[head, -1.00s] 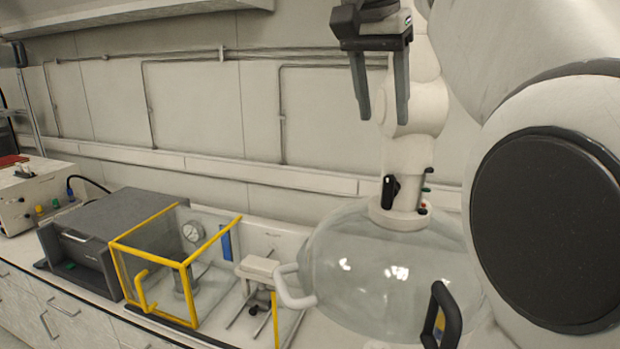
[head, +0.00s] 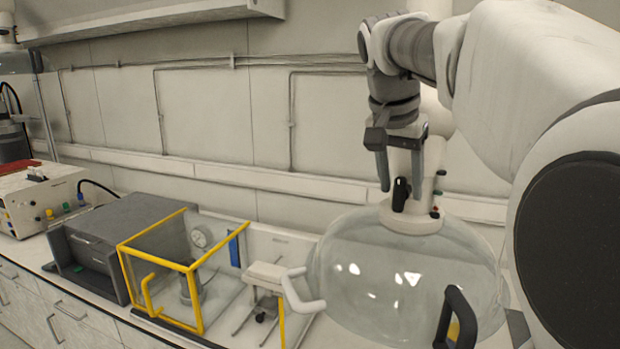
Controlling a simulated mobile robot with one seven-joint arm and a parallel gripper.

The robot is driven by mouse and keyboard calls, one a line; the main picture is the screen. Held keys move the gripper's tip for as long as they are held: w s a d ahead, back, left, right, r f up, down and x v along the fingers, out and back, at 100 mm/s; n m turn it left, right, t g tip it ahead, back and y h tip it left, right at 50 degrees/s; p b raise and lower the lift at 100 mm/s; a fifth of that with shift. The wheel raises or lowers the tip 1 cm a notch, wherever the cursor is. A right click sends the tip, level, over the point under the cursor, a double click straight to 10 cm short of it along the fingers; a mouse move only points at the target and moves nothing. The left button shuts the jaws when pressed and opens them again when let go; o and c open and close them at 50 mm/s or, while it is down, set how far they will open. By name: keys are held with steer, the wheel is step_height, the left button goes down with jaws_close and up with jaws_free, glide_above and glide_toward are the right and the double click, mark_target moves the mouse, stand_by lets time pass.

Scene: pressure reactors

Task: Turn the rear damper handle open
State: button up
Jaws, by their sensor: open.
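A clear dome hood (head: 375,275) with a pale collar and duct on top stands at the right in the head view. A small black damper handle (head: 401,196) sits upright on the front of the collar. My gripper (head: 400,183) points down with its fingers open. The fingertips appear on either side of the handle's top in the picture. I cannot tell how close they are in depth, and no contact is clear.
The dome has a white grip (head: 301,292) at left and a black grip (head: 457,318) in front. A yellow-framed clear box (head: 194,267), a dark grey unit (head: 130,235) and a cream instrument box (head: 40,200) stand along the bench to the left.

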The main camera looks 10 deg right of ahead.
jaws_close()
